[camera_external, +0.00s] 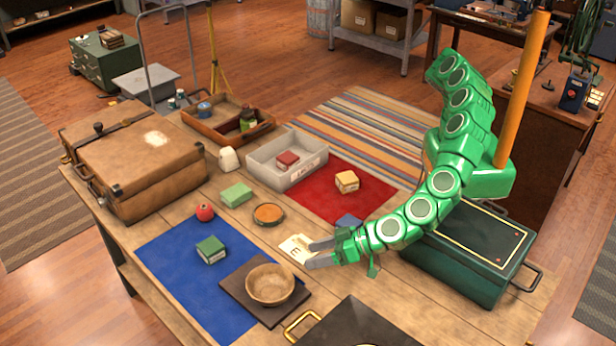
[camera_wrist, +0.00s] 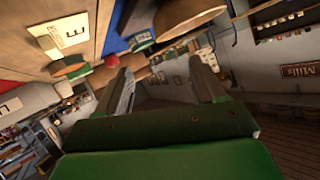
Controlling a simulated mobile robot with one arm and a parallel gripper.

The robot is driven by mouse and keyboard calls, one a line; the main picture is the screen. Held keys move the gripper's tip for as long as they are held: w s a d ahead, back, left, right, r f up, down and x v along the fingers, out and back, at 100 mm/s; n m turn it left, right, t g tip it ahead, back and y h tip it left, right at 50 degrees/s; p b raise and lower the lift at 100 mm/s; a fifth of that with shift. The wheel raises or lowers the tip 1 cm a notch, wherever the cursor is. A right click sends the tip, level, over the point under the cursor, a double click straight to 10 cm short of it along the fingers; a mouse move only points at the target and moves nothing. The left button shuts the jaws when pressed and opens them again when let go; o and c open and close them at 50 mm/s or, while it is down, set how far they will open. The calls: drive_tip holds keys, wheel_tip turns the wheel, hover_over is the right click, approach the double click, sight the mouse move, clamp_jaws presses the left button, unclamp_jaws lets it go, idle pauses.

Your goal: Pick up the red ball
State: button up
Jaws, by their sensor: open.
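The small red ball (camera_external: 205,212) rests on the wooden table (camera_external: 150,222) at the upper left edge of the blue mat (camera_external: 190,285). My gripper (camera_external: 310,254) is open and empty, low over the table beside a card marked E (camera_external: 294,246). It is to the right of the ball, well apart from it. In the wrist view the two fingers of my gripper (camera_wrist: 165,85) are spread with nothing between them. A small red spot beyond the fingers may be the ball (camera_wrist: 112,61).
A light green block (camera_external: 236,194) and a brown case (camera_external: 150,170) stand behind the ball.

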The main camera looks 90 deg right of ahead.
drive_tip(key=shift+o, duration=0.8)
drive_tip(key=shift+r, duration=0.1)
